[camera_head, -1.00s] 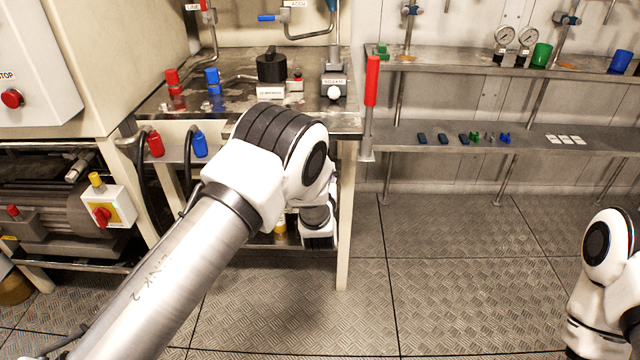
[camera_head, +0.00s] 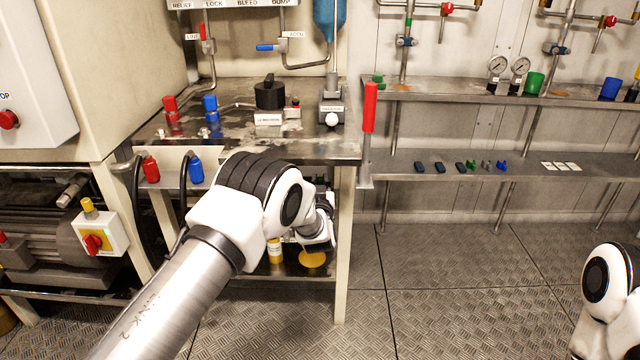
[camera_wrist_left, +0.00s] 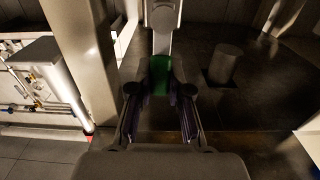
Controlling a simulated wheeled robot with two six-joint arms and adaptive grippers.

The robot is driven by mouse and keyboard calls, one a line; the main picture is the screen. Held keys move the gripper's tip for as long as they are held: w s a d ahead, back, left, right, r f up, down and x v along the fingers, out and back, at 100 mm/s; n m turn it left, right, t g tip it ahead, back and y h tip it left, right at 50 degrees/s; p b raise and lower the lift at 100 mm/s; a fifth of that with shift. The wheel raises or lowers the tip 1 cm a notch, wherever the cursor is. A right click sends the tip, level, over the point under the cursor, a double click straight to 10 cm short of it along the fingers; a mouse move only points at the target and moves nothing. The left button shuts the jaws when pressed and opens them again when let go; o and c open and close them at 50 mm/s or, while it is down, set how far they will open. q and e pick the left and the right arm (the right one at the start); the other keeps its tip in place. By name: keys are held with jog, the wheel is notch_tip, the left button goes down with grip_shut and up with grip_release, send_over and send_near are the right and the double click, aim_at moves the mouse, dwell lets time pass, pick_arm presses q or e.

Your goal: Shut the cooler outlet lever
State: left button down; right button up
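I cannot pick out the cooler outlet lever by any label in these views. In the left wrist view a small green part (camera_wrist_left: 160,75) sits between the far ends of my left gripper's fingers (camera_wrist_left: 160,92), below a pale upright piece. The fingers stand apart on both sides of it; whether they touch it I cannot tell. In the head view my left gripper (camera_head: 320,236) is low under the steel bench, mostly hidden behind my own arm. My right arm shows at the right edge; its gripper is out of view.
The bench (camera_head: 290,147) carries a black-knobbed block (camera_head: 270,97). A red upright handle (camera_head: 370,108) stands at its right end. A yellow bottle (camera_head: 275,251) and yellow disc (camera_head: 313,259) are on the lower shelf. A bench leg (camera_head: 343,250) stands right of my gripper. Floor ahead is clear.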

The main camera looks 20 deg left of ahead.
pick_arm(q)
jog(key=shift+a+n, duration=0.15)
jog(key=shift+n, duration=0.15)
jog(key=s+a+f+n+b, duration=0.1)
jog(key=a+f+n+b, duration=0.2)
jog(key=n, duration=1.4)
notch_tip(320, 180, down, 2)
jog(key=shift+s+a+f, duration=0.2)
jog(key=shift+s+a, duration=0.1)
jog(key=shift+a, duration=0.8)
jog(key=c, duration=1.1)
grip_release()
jog(key=shift+f, duration=0.1)
